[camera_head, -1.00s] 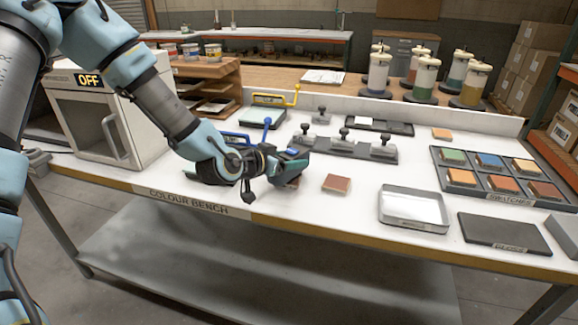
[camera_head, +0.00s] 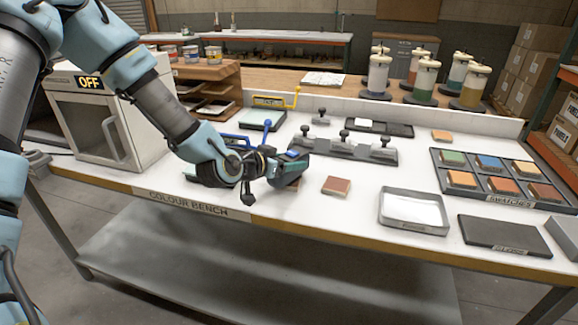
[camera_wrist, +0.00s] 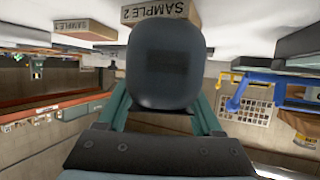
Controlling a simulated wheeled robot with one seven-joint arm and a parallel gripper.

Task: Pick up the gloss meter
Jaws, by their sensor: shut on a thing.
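The gloss meter (camera_head: 296,163) is a dark, rounded device with a small blue patch on top, near the front of the bench in the head view. My gripper (camera_head: 272,168) is shut on it from the left. In the wrist view the gloss meter (camera_wrist: 165,65) is a dark rounded block between the two teal fingers of my gripper (camera_wrist: 165,110). In the head view it appears just above the bench, partly over a sample block (camera_head: 292,185). Its underside is hidden.
A brown-topped block (camera_head: 336,185) lies just right of the meter. A rack with several knobs (camera_head: 350,150) stands behind it. A shallow metal tray (camera_head: 385,212) and a swatch tray (camera_head: 436,170) lie to the right. A white oven-like box (camera_head: 90,130) stands left.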

